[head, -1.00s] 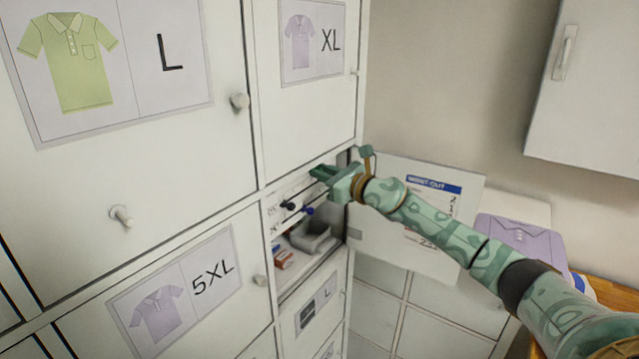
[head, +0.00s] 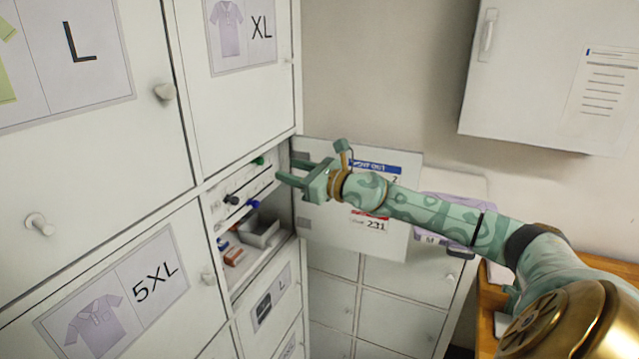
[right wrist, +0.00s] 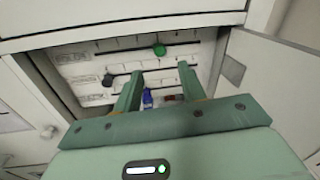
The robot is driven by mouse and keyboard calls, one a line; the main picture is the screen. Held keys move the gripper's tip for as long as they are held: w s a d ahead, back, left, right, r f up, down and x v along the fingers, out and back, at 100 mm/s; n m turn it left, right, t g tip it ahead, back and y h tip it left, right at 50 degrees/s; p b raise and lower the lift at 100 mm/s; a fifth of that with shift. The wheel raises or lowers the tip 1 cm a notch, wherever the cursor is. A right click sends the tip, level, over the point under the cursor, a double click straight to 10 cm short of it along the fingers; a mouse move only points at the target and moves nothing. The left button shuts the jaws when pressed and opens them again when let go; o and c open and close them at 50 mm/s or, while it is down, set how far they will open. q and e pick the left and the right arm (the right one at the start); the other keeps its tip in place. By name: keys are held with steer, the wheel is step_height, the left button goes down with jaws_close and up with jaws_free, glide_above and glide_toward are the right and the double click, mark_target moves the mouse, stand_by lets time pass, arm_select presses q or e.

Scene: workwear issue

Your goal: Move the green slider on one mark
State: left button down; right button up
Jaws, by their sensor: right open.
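The green slider (head: 258,161) is a round knob on the top track of a white panel inside an open cabinet compartment. In the right wrist view the green slider (right wrist: 159,50) sits right of the middle of its black track, which has tick marks. My right gripper (head: 286,172) is open and empty, in front of the panel and just right of the slider in the head view. In the right wrist view the fingers of my right gripper (right wrist: 160,72) point at the panel below the green slider, apart from it. My left gripper is not in view.
A black slider (head: 231,200) and a blue slider (head: 253,204) are on lower tracks. A grey tray (head: 262,235) stands below them. The compartment's open door (head: 400,240) with papers is behind my right arm. A folded purple shirt (head: 455,210) lies beyond.

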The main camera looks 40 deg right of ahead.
steer(key=b+v, duration=0.3)
steer(key=v, duration=0.5)
stand_by(0.5)
